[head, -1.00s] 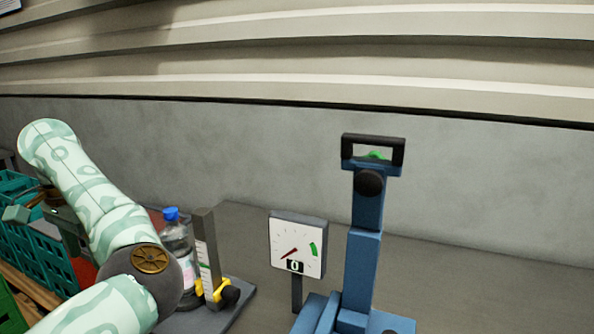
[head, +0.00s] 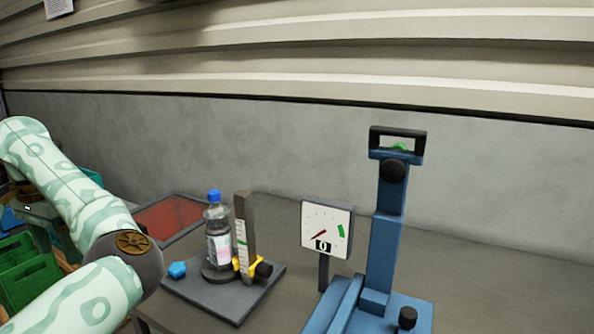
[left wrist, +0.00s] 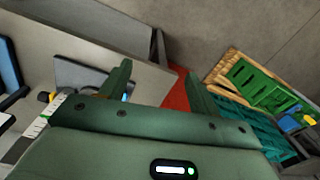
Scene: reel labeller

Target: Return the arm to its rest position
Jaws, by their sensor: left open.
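My left arm comes in from the left of the head view, with its pale green patterned links bent at a dark elbow joint. My left gripper (head: 35,212) shows only in part at the left edge, behind the arm. In the left wrist view my left gripper (left wrist: 161,82) has its two green fingers spread wide with nothing between them. My right gripper is in neither view.
A bottle (head: 217,235) with a blue cap stands on a dark plate (head: 232,305) beside an upright scale (head: 243,225). A gauge (head: 326,228) and a blue press (head: 383,245) stand to the right. Green crates (left wrist: 270,85) sit right in the wrist view.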

